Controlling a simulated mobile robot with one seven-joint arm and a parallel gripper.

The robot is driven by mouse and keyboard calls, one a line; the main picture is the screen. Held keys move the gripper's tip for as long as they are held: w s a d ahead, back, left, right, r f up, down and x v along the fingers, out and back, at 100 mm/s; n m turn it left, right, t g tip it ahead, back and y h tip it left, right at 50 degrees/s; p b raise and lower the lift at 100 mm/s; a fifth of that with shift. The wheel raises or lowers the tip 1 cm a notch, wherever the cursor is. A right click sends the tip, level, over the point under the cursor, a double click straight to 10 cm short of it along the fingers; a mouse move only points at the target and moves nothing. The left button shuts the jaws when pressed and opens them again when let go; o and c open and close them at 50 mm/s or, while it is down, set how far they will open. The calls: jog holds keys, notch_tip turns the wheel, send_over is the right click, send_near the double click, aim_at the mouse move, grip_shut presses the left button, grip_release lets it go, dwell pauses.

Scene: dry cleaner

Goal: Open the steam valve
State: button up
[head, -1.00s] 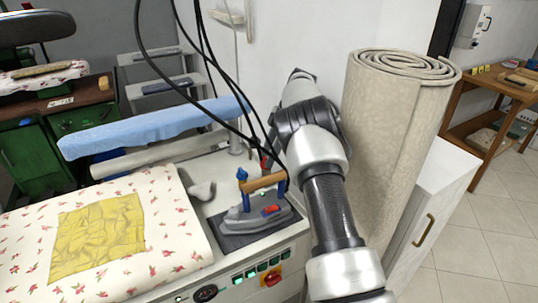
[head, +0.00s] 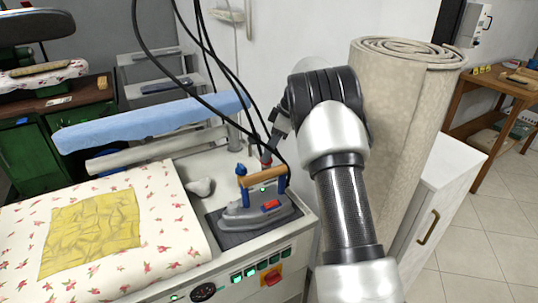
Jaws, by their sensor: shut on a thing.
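The fingertips are small and partly hidden by cables, so the exact grip and how far the valve is turned cannot be told.
A steam iron (head: 258,208) with a wooden handle rests on a dark pad just in front. Black cables (head: 215,100) hang close to my gripper. A rolled carpet (head: 410,120) stands close to the right of my arm. A padded board (head: 100,230) with yellow cloth lies left.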

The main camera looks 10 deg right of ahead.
jog(key=m+t, duration=0.1)
jog(key=m, duration=0.1)
jog(key=m+h+b, duration=0.1)
jog(key=m, duration=0.2)
jog(key=shift+s+a+m+t+b, duration=0.2)
jog(key=shift+m+t+b, duration=0.1)
jog(key=shift+t, duration=0.1)
jog(key=shift+s+a+m+t+h+p, duration=0.15)
jog(key=shift+m+h, duration=0.35)
jog(key=shift+m, duration=0.6)
jog(key=shift+w+d+m+t+h+p, duration=0.2)
jog(key=shift+m+h, duration=0.3)
jog(key=shift+m, duration=0.6)
jog(key=o, duration=1.1)
jog(key=shift+r, duration=0.1)
jog(key=p+v, duration=0.2)
jog(key=v, duration=1.5)
jog(key=shift+s+r+p, duration=0.1)
jog(key=shift+s+p, duration=0.15)
jog(key=shift+p, duration=0.1)
